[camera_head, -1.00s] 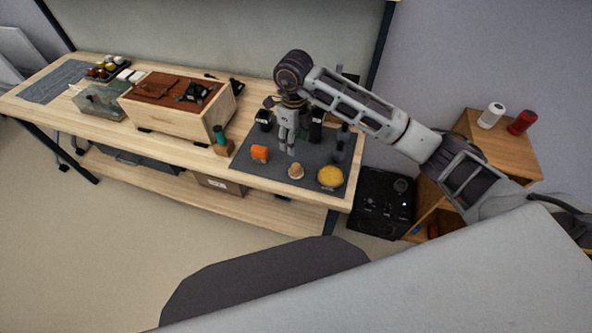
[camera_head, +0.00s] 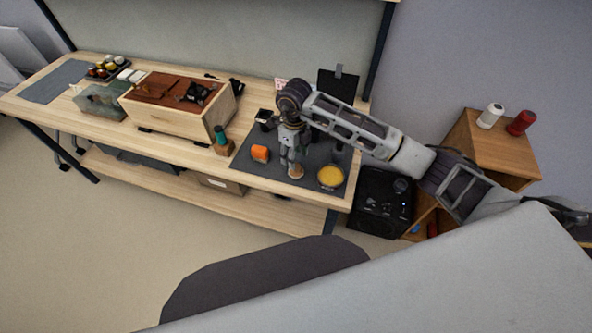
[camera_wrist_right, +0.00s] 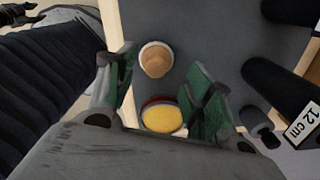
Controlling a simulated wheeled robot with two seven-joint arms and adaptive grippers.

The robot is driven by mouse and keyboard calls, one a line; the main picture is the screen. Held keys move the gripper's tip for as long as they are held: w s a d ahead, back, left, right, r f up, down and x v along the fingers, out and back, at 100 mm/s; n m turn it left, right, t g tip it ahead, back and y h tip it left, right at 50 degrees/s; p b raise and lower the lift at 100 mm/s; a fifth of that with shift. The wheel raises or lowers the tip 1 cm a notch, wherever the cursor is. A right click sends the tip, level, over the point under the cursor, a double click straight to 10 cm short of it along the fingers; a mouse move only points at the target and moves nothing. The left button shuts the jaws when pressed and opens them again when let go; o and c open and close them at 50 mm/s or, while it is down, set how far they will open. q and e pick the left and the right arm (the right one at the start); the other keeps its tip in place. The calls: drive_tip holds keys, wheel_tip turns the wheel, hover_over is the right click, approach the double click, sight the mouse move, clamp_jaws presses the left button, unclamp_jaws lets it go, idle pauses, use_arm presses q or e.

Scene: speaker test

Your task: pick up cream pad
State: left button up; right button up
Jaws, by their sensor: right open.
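A small round tan piece with a cream rim, the likely cream pad (camera_head: 296,173), stands on the dark grey mat (camera_head: 250,168) near its front edge. It also shows in the right wrist view (camera_wrist_right: 156,60), ahead of the space between the fingers. My right gripper (camera_head: 292,163) points down just above and behind it, partly covering it. Its green-padded fingers (camera_wrist_right: 160,88) are apart, with nothing held. Whether they touch the piece cannot be told. A round yellow pad (camera_head: 331,177) lies to the right; it also shows in the wrist view (camera_wrist_right: 162,117). My left gripper is out of view.
Dark cylinders, one labelled "12 cm" (camera_wrist_right: 290,95), stand on the mat. A wooden box (camera_head: 172,108) and a green-topped piece (camera_head: 220,137) stand farther left. The mat's front strip is mostly clear.

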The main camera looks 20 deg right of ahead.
drive_tip(key=shift+s+f, duration=0.2)
drive_tip(key=shift+f, duration=0.45)
drive_tip(key=shift+s+f+p, duration=0.15)
drive_tip(key=shift+f+p, duration=0.25)
drive_tip(key=shift+f, duration=1.15)
drive_tip(key=shift+d+f, duration=0.1)
drive_tip(key=shift+f, duration=0.3)
drive_tip(key=shift+c, duration=0.6)
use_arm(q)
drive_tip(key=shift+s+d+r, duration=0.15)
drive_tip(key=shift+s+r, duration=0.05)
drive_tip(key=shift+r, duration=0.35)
use_arm(e)
drive_tip(key=c, duration=1)
